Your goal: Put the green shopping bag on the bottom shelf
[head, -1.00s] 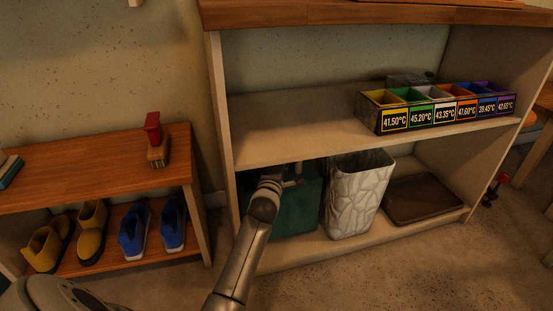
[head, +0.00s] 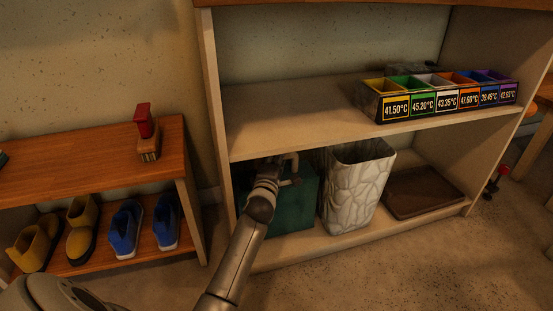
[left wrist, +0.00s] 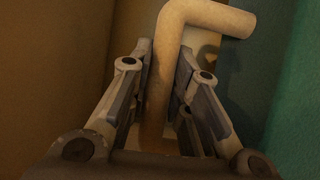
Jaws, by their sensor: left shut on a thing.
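The green shopping bag (head: 293,208) stands in the bottom compartment of the pale shelf unit, at its left end. Its green side (left wrist: 294,110) fills the right of the left wrist view. My left gripper (head: 288,178) is at the top of the bag, under the middle shelf. In the left wrist view my left gripper (left wrist: 165,85) is shut on the bag's beige tube handle (left wrist: 205,17). My arm hides the bag's left part. The bag's base looks level with the bottom shelf (head: 300,250), but I cannot tell whether it touches. My right gripper is out of view.
A white stone-patterned bin (head: 355,190) stands close to the bag's right. A brown tray (head: 425,192) lies further right. The middle shelf (head: 290,115) is close above my gripper and holds colored labelled boxes (head: 440,103). A low shoe rack (head: 95,165) stands left.

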